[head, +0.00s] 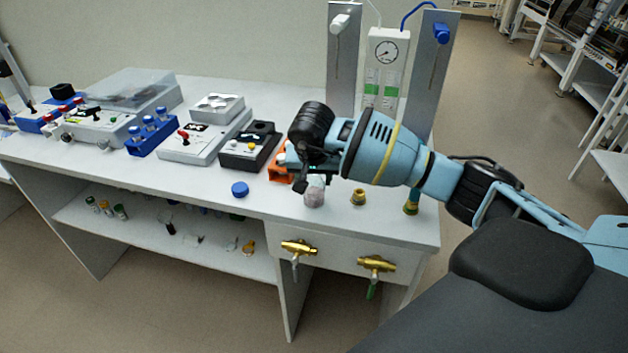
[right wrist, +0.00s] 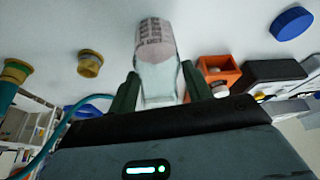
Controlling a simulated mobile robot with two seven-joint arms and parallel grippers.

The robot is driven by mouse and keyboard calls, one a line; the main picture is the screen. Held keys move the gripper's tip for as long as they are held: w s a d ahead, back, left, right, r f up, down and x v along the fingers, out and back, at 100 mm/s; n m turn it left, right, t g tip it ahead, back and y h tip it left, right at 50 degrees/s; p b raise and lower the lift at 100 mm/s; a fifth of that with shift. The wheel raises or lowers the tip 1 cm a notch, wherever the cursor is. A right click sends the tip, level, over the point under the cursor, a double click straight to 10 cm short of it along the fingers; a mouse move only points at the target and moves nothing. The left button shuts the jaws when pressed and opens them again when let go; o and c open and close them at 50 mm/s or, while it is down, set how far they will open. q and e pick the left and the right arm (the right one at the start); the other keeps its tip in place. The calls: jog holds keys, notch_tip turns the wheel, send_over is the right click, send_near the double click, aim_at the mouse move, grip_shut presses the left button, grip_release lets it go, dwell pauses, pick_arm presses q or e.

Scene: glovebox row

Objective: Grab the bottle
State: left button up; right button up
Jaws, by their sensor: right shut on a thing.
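A small clear bottle (head: 314,192) with pinkish-white contents stands near the front of the white bench. In the right wrist view the bottle (right wrist: 156,55) shows printed text on it, and its clear neck end lies between the two dark fingers. My right gripper (head: 312,178) is shut on the bottle from above; in the wrist view its fingers (right wrist: 157,95) sit on either side of the glass. The head view does not show clearly whether the bottle touches the bench. My left gripper is not in view.
A blue cap (head: 240,189) lies left of the bottle and a brass fitting (head: 358,197) stands right of it. An orange holder (head: 279,172) is close behind. Brass taps (head: 299,248) stick out below the bench edge. The bench (head: 205,195) is clear at front left.

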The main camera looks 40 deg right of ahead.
jog(key=shift+r, duration=0.2)
jog(key=s+a+r, duration=0.4)
jog(key=s+a, duration=0.6)
jog(key=a, duration=0.2)
jog(key=shift+s+r+b, duration=0.2)
jog(key=shift+r+b, duration=0.05)
jog(key=shift+b, duration=0.2)
dwell(0.4)
jog(key=shift+s, duration=0.1)
